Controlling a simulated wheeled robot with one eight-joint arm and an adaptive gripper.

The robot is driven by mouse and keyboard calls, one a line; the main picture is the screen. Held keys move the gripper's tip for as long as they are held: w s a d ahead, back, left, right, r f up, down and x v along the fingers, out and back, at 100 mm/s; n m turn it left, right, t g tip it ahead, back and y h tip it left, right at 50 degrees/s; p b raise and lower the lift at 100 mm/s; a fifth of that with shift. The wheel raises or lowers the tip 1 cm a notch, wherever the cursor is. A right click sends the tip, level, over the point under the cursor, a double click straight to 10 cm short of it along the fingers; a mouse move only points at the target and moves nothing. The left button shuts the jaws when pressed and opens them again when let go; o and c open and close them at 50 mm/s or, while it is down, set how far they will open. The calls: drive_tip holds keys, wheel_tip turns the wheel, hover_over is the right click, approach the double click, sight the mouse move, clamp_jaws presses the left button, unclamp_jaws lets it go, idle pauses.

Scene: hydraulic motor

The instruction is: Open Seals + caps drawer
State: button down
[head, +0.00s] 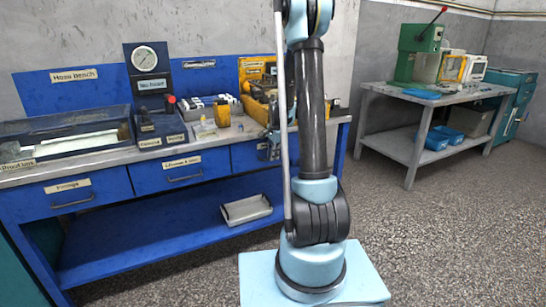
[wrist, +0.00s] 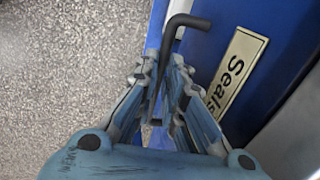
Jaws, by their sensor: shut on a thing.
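The Seals drawer is the blue drawer (head: 246,157) at the right end of the bench, partly hidden behind my arm in the head view. Its blue front (wrist: 225,22) shows in the wrist view with a cream label (wrist: 238,72) reading "Seals"; the rest of the label is hidden by my gripper. A dark bent bar handle (wrist: 187,21) stands off the front. My gripper (wrist: 164,80) is shut on this handle, its fingers on either side of it. In the head view my gripper (head: 268,146) is mostly hidden by my arm. The drawer front looks about level with its neighbours there.
Two labelled blue drawers (head: 166,172) are to the left, both shut. A grey tray (head: 246,209) lies on the lower shelf. Gauges, boxes and a yellow part crowd the bench top. A grey table (head: 425,101) stands at right; the floor between is clear.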

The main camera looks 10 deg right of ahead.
drive_tip(key=s+d, duration=0.3)
drive_tip(key=s, duration=0.6)
drive_tip(key=s+d, duration=0.3)
drive_tip(key=s, duration=0.7)
drive_tip(key=shift+d, duration=0.1)
drive_tip(key=c, duration=1.7)
unclamp_jaws()
drive_tip(key=shift+s+d+r, duration=0.1)
drive_tip(key=shift+s+r, duration=0.2)
drive_tip(key=shift+r, duration=1.65)
drive_tip(key=shift+s+d+r, duration=0.15)
drive_tip(key=shift+s+r, duration=0.2)
drive_tip(key=shift+r, duration=1.6)
drive_tip(key=shift+s+d+r, duration=0.1)
drive_tip(key=shift+s+r, duration=0.2)
drive_tip(key=shift+r, duration=1.65)
drive_tip(key=s+a+f+n, duration=0.1)
drive_tip(key=s+a+n, duration=0.1)
drive_tip(key=s+n, duration=0.2)
drive_tip(key=s+a+f+n, duration=0.2)
drive_tip(key=s+n, duration=0.3)
drive_tip(key=s, duration=0.6)
drive_tip(key=s+a+f+n, duration=0.1)
drive_tip(key=s+n, duration=0.4)
drive_tip(key=s, duration=0.2)
drive_tip(key=shift+s+a+f+h, duration=0.15)
drive_tip(key=shift+a+f+h, duration=0.15)
drive_tip(key=shift+a, duration=0.1)
